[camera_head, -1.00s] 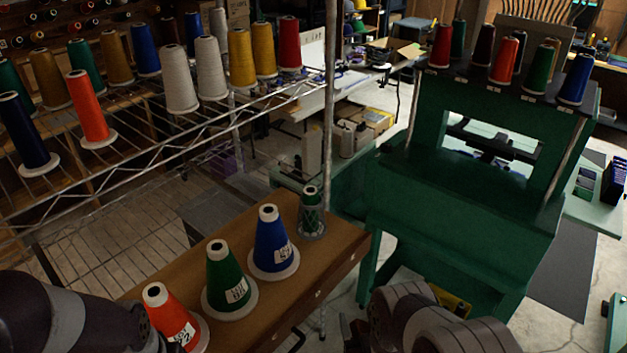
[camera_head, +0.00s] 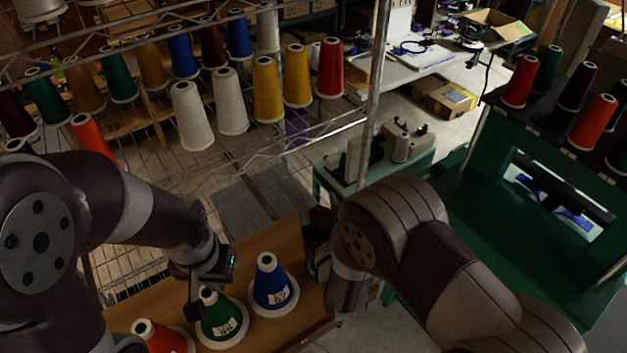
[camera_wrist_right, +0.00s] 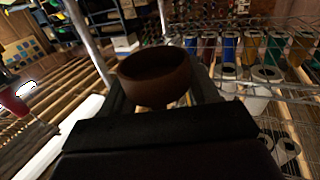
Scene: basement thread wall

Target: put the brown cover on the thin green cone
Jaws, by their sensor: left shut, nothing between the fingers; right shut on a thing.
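My right gripper (camera_wrist_right: 160,92) is shut on the brown cover (camera_wrist_right: 154,76), a short round cup-like piece held between its fingers in the right wrist view. In the head view, my right wrist is over the right end of the wooden table (camera_head: 284,236); the cover cannot be made out there. The thin green cone at that end is hidden behind my right arm. A wider green cone (camera_head: 222,320) with a white label stands upright on the table. My left gripper (camera_head: 205,285) is shut and empty, just above or in front of this cone's top; I cannot tell which.
A wire rack with several thread cones stands behind the table. A metal post (camera_head: 376,90) rises behind my right arm. A green machine (camera_head: 480,230) is at right.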

